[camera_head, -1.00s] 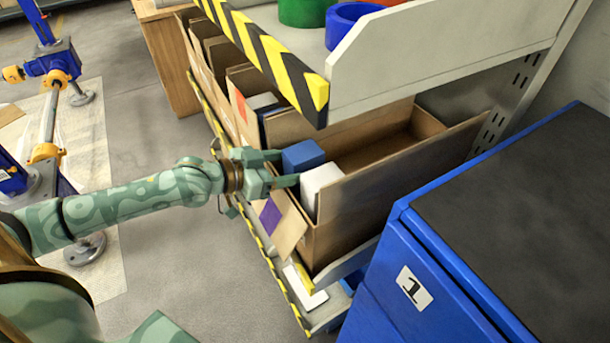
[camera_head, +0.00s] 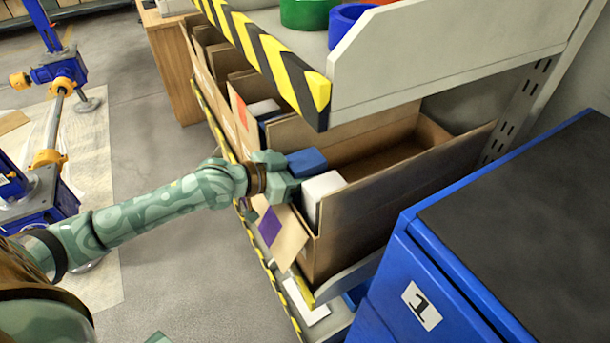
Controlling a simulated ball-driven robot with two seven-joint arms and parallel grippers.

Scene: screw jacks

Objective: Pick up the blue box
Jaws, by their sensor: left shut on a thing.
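The blue box (camera_head: 308,161) is a small blue block in the open front of a long cardboard bin (camera_head: 375,212) on the shelf. My left gripper (camera_head: 293,172) reaches in from the left, through the bin's front, and is shut on the blue box. Its fingertips are mostly hidden. A white box (camera_head: 322,187) stands right beside the blue box, on the near side. My right gripper is not in view.
A shelf edge with yellow-black stripes (camera_head: 275,65) hangs above the bin. A blue cabinet (camera_head: 425,265) marked 1 stands at the lower right. More cardboard bins line the shelf behind. Blue screw jacks (camera_head: 40,190) stand at the left; the floor between is clear.

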